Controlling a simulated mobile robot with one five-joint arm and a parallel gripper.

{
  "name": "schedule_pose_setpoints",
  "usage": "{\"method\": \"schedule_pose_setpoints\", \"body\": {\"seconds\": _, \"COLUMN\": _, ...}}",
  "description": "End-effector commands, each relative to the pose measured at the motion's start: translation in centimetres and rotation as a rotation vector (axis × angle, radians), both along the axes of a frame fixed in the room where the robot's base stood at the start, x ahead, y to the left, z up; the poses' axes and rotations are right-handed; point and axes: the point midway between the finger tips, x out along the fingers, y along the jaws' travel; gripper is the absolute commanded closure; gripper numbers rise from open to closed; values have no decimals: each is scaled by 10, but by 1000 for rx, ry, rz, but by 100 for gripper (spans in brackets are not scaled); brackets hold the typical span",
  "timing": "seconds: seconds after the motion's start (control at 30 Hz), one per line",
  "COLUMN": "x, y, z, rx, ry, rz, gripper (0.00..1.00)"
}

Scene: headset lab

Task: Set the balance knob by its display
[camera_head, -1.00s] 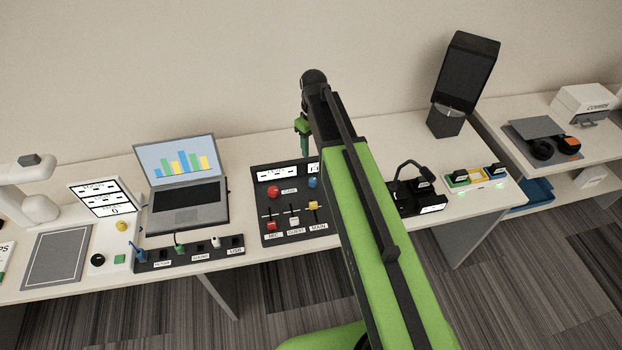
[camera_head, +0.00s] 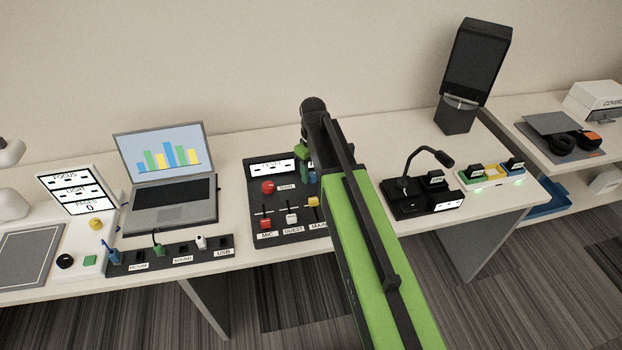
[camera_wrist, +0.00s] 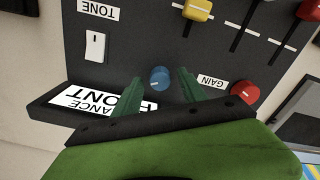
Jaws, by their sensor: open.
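The blue knob (camera_wrist: 160,77) is on the dark mixer panel (camera_wrist: 135,50) and has a white pointer line. In the wrist view it appears between the two green fingertips of my gripper (camera_wrist: 160,85), which is open. A gap shows on each side of the knob. I cannot tell how far the tips are above the panel. The display (camera_wrist: 88,100) appears upside down at the panel's edge. "ANCE" and "ONT" can be read, and a finger hides part of it. In the head view my gripper (camera_head: 304,165) is over the panel, and my arm covers its right part.
A red gain knob (camera_wrist: 245,92), a white tone switch (camera_wrist: 95,46) and a yellow slider (camera_wrist: 198,9) are near the blue knob. A laptop (camera_head: 165,175) stands left of the panel. A black microphone base (camera_head: 415,200) stands to the right.

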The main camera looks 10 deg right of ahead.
Motion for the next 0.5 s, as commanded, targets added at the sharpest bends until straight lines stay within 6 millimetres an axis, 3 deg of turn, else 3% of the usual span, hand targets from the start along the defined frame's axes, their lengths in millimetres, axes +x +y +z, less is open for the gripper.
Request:
{"method": "schedule_pose_setpoints", "body": {"seconds": 0.17, "x": 0, "y": 0, "z": 2, "rx": 0, "ry": 0, "rz": 0, "gripper": 52}}
{"method": "schedule_pose_setpoints", "body": {"seconds": 0.5, "x": 0, "y": 1, "z": 2, "rx": 0, "ry": 0, "rz": 1, "gripper": 97}}
